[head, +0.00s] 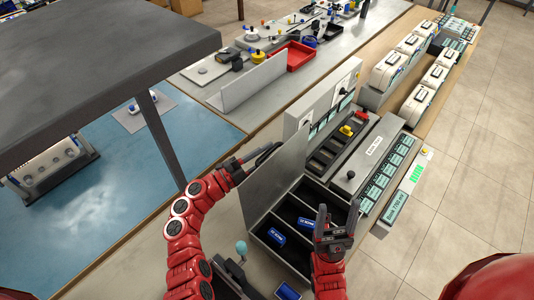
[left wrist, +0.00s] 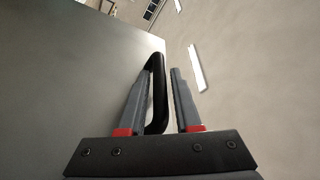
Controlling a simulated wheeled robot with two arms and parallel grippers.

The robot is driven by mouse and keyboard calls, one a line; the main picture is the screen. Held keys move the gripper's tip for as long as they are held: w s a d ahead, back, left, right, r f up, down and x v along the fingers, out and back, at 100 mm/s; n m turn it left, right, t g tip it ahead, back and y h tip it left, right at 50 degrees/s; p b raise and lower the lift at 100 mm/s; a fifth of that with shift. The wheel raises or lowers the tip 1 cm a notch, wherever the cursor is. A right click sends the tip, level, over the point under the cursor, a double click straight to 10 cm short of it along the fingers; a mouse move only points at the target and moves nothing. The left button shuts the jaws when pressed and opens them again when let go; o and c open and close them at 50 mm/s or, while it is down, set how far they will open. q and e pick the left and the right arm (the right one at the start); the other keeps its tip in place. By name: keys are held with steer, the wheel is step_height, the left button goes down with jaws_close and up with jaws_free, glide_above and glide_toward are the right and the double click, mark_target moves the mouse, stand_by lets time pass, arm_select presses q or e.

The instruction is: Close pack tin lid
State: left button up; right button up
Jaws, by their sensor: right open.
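The pack tin (head: 262,238) stands open on the bench, with dark compartments. Blue packs (head: 277,236) lie in it. Its grey lid (head: 272,180) stands raised and tilted along the tin's left side. My left gripper (head: 262,156) is at the lid's outer face, by its black handle. In the left wrist view the handle (left wrist: 159,95) lies between the spread fingers, close to the left finger and apart from the right one. The lid's grey face (left wrist: 70,90) fills the left of that view. My right gripper (head: 337,222) is open and empty over the tin's right part.
A panel with a row of small screens (head: 385,178) and a slotted tray (head: 335,150) stand just behind the tin. A teal-knobbed lever (head: 241,248) is at its near left. A blue pack (head: 287,291) lies near the front. A grey shelf (head: 100,50) overhangs at left.

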arm_select(q)
steer(key=shift+c, duration=0.3)
jaws_close()
stand_by(1.2)
